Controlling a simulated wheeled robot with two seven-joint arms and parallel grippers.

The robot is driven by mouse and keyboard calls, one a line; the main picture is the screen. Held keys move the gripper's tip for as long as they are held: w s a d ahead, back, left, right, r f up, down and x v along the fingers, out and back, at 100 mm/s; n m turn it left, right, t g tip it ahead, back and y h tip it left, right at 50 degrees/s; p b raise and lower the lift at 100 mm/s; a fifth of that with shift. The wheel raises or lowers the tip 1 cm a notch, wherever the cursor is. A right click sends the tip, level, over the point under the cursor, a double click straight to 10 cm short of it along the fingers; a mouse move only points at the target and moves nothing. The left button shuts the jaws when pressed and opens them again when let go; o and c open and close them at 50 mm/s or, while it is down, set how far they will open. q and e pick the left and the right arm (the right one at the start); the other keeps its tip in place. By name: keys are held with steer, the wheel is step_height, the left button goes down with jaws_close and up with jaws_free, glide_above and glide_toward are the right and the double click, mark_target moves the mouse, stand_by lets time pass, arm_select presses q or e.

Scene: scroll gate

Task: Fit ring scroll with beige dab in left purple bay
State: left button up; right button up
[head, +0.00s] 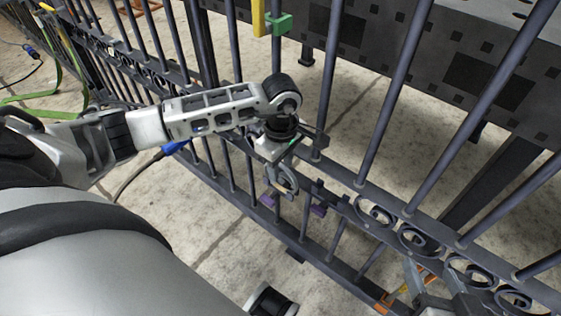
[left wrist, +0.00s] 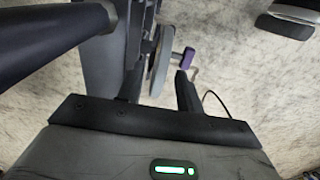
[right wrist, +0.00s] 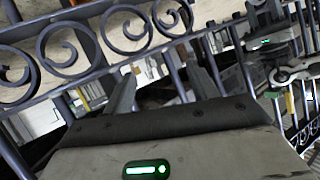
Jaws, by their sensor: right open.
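A grey ring scroll (head: 285,181) hangs below my left gripper (head: 279,160) at the gate's middle rails. In the left wrist view the ring (left wrist: 160,62) is nearly edge-on between the fingers (left wrist: 160,88), which are partly closed around it. I cannot make out its beige dab clearly. A purple mark (left wrist: 188,57) also shows beside the ring. My right gripper (right wrist: 163,90) is open and empty near the scrollwork.
The dark gate (head: 370,190) runs diagonally, with fixed scrolls (head: 420,238) to the right. Orange marks (head: 385,303) show at lower right. A yellow strip (head: 259,18) and green clamp (head: 278,24) are on upper bars. A perforated dark bench (head: 430,60) stands behind.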

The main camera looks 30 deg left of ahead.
arm_select(q)
step_height(320, 180, up, 8)
steer(key=p, duration=0.6)
steer(key=shift+p, duration=0.3)
arm_select(e)
steer(key=r, duration=0.3)
steer(key=shift+s+d+g, duration=0.15)
steer(key=shift+d+g, duration=0.05)
steer(key=shift+g, duration=0.1)
arm_select(q)
steer(key=shift+s, duration=0.15)
arm_select(e)
steer(key=shift+s, duration=0.1)
